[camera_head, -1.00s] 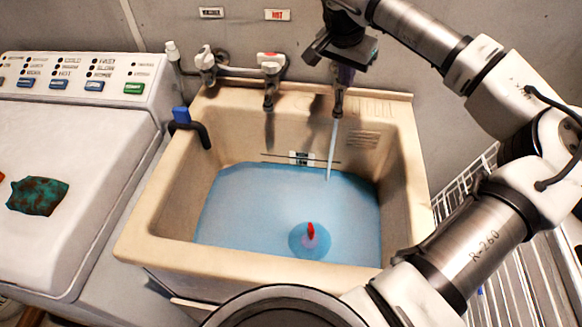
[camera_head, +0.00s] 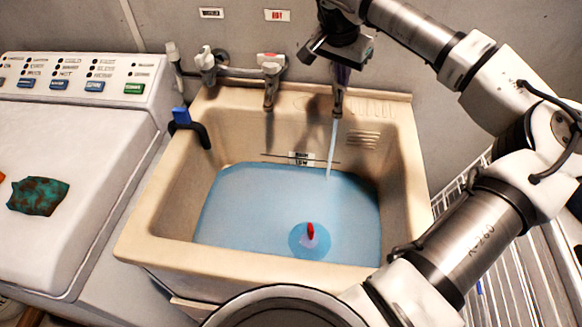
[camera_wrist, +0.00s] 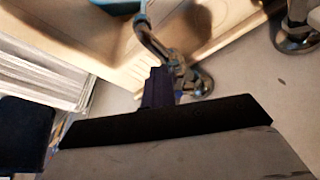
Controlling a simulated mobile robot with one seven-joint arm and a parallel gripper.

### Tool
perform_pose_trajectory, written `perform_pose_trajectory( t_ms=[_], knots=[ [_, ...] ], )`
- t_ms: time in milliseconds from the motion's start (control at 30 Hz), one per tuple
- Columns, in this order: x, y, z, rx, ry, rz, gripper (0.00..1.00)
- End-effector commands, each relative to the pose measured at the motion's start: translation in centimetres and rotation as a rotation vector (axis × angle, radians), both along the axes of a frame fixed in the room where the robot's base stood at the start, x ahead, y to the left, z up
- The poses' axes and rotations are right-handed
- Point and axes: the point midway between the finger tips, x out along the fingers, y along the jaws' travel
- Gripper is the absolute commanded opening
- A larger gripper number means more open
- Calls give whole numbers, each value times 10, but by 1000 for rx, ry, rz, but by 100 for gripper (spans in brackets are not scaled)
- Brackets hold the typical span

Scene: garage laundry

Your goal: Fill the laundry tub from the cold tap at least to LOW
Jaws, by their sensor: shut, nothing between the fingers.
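The beige laundry tub (camera_head: 140,240) holds blue water (camera_head: 250,210). A label with LOW (camera_head: 301,159) and a thin line are on its back wall. The water's back edge lies close below them; I cannot tell the exact gap. A stream (camera_head: 332,150) runs from the right tap (camera_head: 338,103) into the tub. My gripper (camera_head: 341,76) is shut and empty, pointing down at that tap; its handle is hidden. In the wrist view my gripper (camera_wrist: 158,78) is beside the tap's spout (camera_wrist: 150,38); contact is unclear. A red-topped round plug (camera_head: 310,232) shows in the water.
A red-marked tap (camera_head: 271,65) stands under the HOT sign (camera_head: 277,15). Another tap (camera_head: 205,64) is left of it, under a second small sign (camera_head: 211,13). A blue-ended dark hook (camera_head: 188,124) sits on the left rim. A washer (camera_head: 75,150) stands left; a wire rack (camera_head: 510,270) stands right.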

Motion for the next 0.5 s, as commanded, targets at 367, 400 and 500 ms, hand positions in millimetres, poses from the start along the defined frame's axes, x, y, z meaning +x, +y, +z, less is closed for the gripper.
perform_pose_trajectory(
  t_ms=[367,400,500],
  knots=[
    [4,3,1,2,-10,5,0],
    [5,4,1,3,-10,5,0],
    [9,7,2,2,-12,6,0]
  ],
)
